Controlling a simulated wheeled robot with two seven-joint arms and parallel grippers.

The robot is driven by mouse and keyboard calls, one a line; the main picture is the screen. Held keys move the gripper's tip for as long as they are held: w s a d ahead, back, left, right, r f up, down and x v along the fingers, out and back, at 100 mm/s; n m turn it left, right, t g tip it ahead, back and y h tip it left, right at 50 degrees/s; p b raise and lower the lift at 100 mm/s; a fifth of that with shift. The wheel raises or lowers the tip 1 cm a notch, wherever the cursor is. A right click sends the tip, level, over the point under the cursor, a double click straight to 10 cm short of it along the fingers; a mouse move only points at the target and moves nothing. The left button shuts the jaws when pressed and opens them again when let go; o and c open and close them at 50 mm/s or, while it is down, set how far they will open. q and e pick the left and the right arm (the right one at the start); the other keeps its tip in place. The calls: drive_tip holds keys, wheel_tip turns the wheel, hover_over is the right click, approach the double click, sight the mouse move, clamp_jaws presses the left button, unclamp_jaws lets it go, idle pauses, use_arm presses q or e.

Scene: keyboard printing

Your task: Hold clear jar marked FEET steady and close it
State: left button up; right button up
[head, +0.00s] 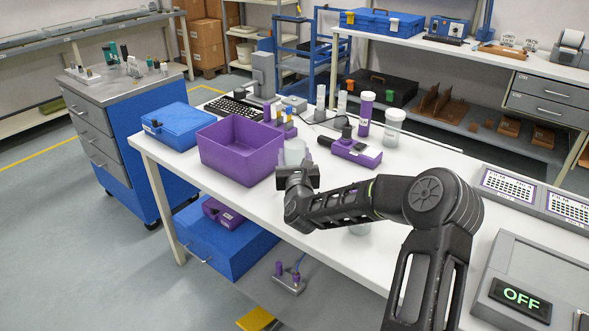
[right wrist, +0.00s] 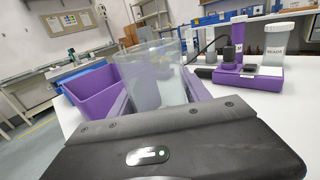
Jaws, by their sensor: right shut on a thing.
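My right gripper (head: 297,164) is shut on a clear jar (head: 293,150) above the white table, beside the purple bin. In the right wrist view the clear jar (right wrist: 158,76) stands roughly upright between the purple fingers of my right gripper (right wrist: 160,92). No lid shows on its top, and no marking can be read on it. A pale, round clear thing (head: 360,229) shows partly below my right forearm; I cannot tell whether it is a jar or a lid. My left gripper is not in view.
A purple bin (head: 236,168) and a blue case (head: 177,127) stand left of the jar. A purple device (head: 357,151), a purple tube (head: 365,113) and a white-lidded container (head: 393,128) stand to the right. Grey trays (head: 521,204) line the right edge. The front tabletop is mostly clear.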

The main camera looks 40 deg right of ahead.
sight(295, 142)
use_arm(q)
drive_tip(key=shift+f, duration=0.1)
use_arm(e)
wheel_tip(295, 142, up, 5)
drive_tip(key=shift+f, duration=0.2)
idle(0.4)
drive_tip(key=o, duration=0.8)
clamp_jaws()
